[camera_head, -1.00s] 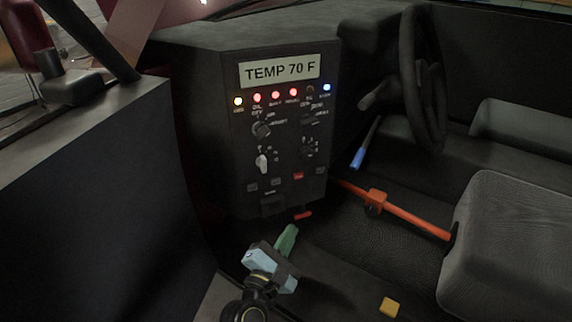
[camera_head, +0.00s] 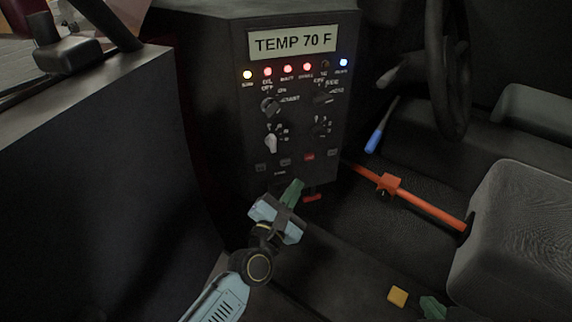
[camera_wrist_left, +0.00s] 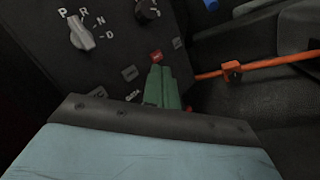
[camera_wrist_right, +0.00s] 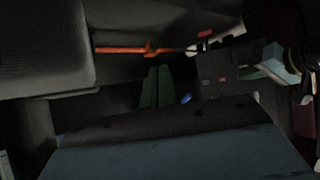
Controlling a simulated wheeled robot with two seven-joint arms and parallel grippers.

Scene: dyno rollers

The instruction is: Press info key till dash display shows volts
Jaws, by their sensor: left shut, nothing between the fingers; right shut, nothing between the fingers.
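The dash display (camera_head: 293,41) at the top of the black panel (camera_head: 350,110) reads TEMP 70 F. A row of small keys (camera_head: 285,162), one of them red, runs along the panel's lower part. Their labels are too small to read, so I cannot tell which is the info key. My left gripper (camera_head: 293,190) is shut and empty, its green fingertips just below the keys. In the left wrist view, the fingertips (camera_wrist_left: 160,70) overlap the panel below the red key (camera_wrist_left: 155,56); contact cannot be told. My right gripper (camera_head: 433,307) is shut and empty, low at the bottom edge.
An orange bar (camera_head: 425,207) with a block crosses right of the panel to the grey seat (camera_head: 515,230). A blue-handled lever (camera_head: 374,140) and a steering wheel (camera_head: 440,70) are beyond. A red handle (camera_head: 313,197) juts below the panel. A yellow block (camera_head: 397,296) lies low.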

